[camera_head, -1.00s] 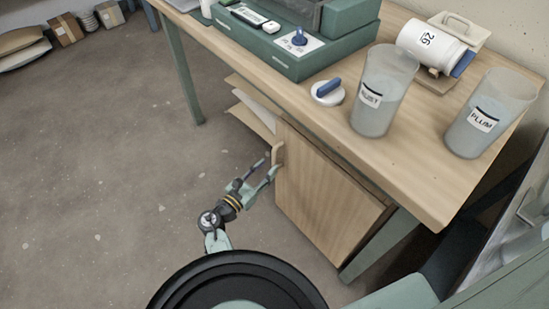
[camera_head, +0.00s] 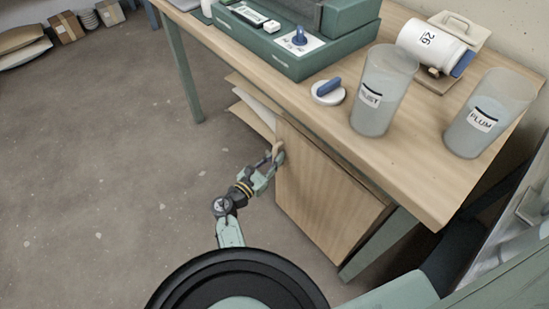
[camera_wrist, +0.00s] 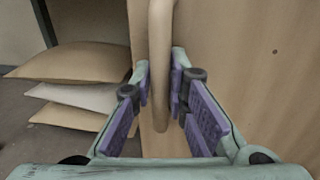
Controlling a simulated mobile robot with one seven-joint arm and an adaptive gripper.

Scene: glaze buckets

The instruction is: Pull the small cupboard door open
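The small cupboard door (camera_head: 325,195) is a plain wooden panel under the workbench and looks closed. In the wrist view the door (camera_wrist: 255,60) fills the right side. Its upright wooden bar handle (camera_head: 280,150) is near the door's left edge; in the wrist view the handle (camera_wrist: 161,40) runs down between my fingers. My gripper (camera_head: 272,161) is at the handle, with one finger on each side of it. In the wrist view the purple-padded fingertips of my gripper (camera_wrist: 160,78) are close against the handle and appear shut on it.
The wooden workbench (camera_head: 430,185) overhangs the door. Stacked sacks (camera_wrist: 75,65) lie left of the door. The floor (camera_head: 110,180) at left is clear.

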